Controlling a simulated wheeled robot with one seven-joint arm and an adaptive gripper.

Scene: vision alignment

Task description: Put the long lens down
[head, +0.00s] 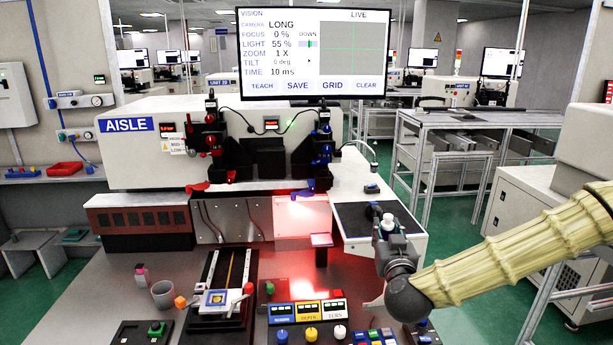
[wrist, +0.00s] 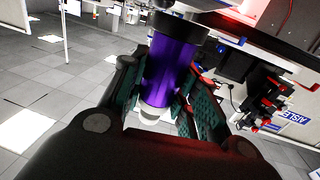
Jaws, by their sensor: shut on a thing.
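The long lens is a purple cylinder (wrist: 172,62) with a dark collar and a pale end in the wrist view. My gripper (wrist: 155,95) is shut on it, with teal-padded fingers on both sides. In the head view my gripper (head: 390,240) is over the front right part of a black mat (head: 352,216) on a white side table (head: 415,240). The lens's pale end (head: 388,221) shows upright there; most of its body is hidden by my gripper. I cannot tell whether its lower end touches the mat.
The machine with red and blue adjusters (head: 212,140) stands at the back left. A slide fixture (head: 222,290), a grey cup (head: 163,294) and a control panel (head: 308,312) occupy the bench. The monitor (head: 312,55) reads LONG.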

